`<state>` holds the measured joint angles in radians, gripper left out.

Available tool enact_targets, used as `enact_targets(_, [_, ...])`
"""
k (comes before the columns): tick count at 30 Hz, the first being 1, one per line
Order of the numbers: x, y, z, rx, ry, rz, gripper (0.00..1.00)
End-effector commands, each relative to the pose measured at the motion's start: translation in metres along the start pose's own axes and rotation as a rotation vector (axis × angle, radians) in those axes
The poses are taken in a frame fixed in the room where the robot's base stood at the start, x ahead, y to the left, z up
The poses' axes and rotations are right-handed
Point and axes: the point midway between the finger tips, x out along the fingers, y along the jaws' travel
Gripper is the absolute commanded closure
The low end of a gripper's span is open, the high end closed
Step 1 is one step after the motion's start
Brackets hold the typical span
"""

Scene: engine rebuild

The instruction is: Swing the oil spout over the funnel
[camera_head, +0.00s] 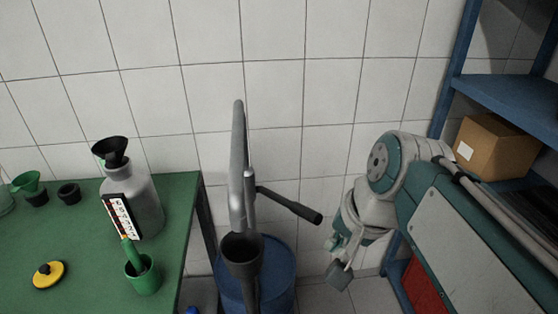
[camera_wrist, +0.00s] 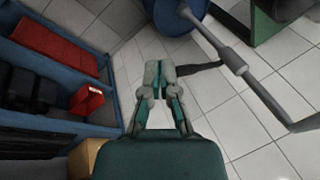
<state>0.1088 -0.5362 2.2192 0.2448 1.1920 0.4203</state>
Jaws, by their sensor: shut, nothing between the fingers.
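The grey oil spout (camera_head: 238,150) rises as a tall pipe from the pump on the blue drum (camera_head: 284,270). A crank with a black grip (camera_head: 300,210) sticks out to the right. A dark funnel-shaped cup (camera_head: 242,248) shows in front of the pipe; I cannot tell what it is fixed to. A black funnel (camera_head: 112,150) sits in the grey can on the table at left. My gripper (camera_head: 338,245) is right of the crank grip. In the wrist view its fingertips (camera_wrist: 158,72) are together and empty, close beside the dark grip (camera_wrist: 200,66); contact is unclear.
The green table (camera_head: 75,225) at left bears a green cup, a yellow-and-black disc and a small green funnel. A blue shelf (camera_head: 510,95) with a cardboard box (camera_head: 495,148) stands at right. A tiled wall is behind; tiled floor (camera_wrist: 245,115) shows below.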

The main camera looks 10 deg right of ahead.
Motion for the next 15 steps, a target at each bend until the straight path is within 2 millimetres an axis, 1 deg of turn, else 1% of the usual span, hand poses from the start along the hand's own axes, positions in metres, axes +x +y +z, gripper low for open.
enact_targets(3, [-0.009, -0.013, -0.008, 0.132, -0.063, -0.023, 1.00])
enact_targets(8, [-0.027, -0.027, -0.026, 0.354, -0.178, -0.065, 1.00])
enact_targets(11, [-0.042, -0.039, -0.043, 0.528, -0.281, -0.092, 1.00])
enact_targets(15, [-0.073, -0.058, -0.076, 0.816, -0.484, -0.121, 1.00])
